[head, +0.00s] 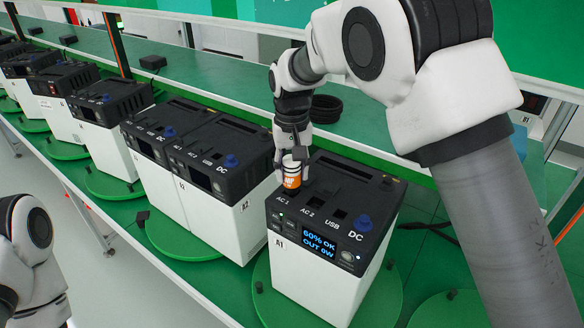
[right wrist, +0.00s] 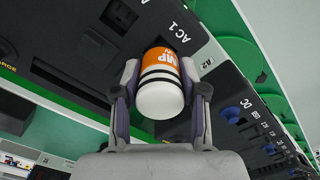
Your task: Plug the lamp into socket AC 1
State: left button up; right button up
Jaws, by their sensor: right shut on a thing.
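The lamp plug (head: 291,179) is an orange and white cylinder with dark rings. My right gripper (head: 291,164) is shut on it from above, over the AC 1 position on the dark top of the power unit A1 (head: 318,217). In the right wrist view, the fingers (right wrist: 160,80) hold the plug (right wrist: 160,95) on both sides, its orange end against or just above the panel beside the AC 1 label. The plug hides the socket, so I cannot tell whether it is seated. My left gripper is out of view.
Unit A1 stands on a green turntable (head: 262,300). A similar unit A2 (head: 222,218) stands close to its left, with several more along the line. Blue knobs (head: 363,222) rise from the panels.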

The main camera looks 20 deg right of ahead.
jog(key=shift+f, duration=0.95)
jog(key=o, duration=1.3)
jog(key=shift+r, duration=0.1)
